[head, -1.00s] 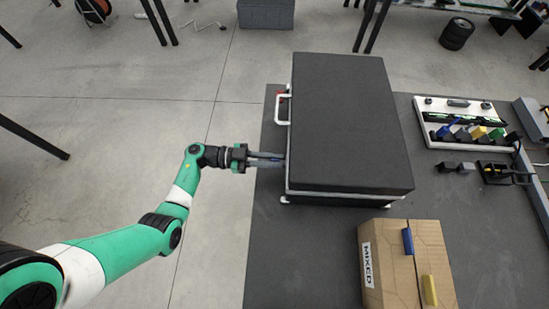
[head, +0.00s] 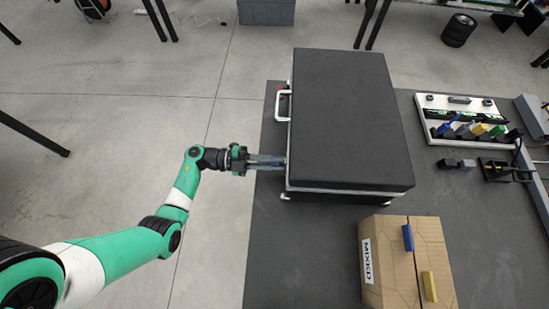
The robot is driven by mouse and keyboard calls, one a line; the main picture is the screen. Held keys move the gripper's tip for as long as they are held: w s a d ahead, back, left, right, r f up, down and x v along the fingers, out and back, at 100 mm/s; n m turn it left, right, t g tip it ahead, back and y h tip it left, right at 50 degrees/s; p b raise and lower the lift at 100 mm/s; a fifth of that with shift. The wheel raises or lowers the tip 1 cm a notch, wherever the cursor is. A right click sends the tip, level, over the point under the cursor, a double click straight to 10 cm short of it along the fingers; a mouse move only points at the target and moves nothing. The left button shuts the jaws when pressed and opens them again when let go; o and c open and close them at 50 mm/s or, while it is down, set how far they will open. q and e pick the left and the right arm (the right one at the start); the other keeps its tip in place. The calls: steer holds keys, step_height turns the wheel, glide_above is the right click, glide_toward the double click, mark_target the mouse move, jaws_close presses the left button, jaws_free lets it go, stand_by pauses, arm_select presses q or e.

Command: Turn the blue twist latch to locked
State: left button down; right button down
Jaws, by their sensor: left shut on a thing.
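A large chassis with a black top (head: 347,115) stands on the dark table mat. My left gripper (head: 282,162) reaches in from the left to the near part of the chassis's left side. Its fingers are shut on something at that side. The blue twist latch itself cannot be made out; the fingers and the chassis edge hide that spot. A white handle (head: 281,105) and a small red part (head: 285,91) show farther back on the same side. My right gripper is not in view.
A cardboard box (head: 391,268) marked MIXED, with a blue and a yellow piece on top, stands in front of the chassis. A white board with connectors (head: 458,102) and small black blocks (head: 456,164) lie to the right.

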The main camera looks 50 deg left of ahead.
arm_select(q)
steer(key=m, duration=0.1)
steer(key=f+m+b, duration=0.1)
steer(key=m, duration=0.1)
steer(key=shift+s+d+m, duration=0.15)
steer(key=shift+m, duration=0.15)
steer(key=shift+f+m+b, duration=0.2)
steer(key=shift+m+b, duration=0.9)
steer(key=shift+m, duration=0.9)
steer(key=c, duration=0.9)
jaws_free()
steer(key=shift+s, duration=0.1)
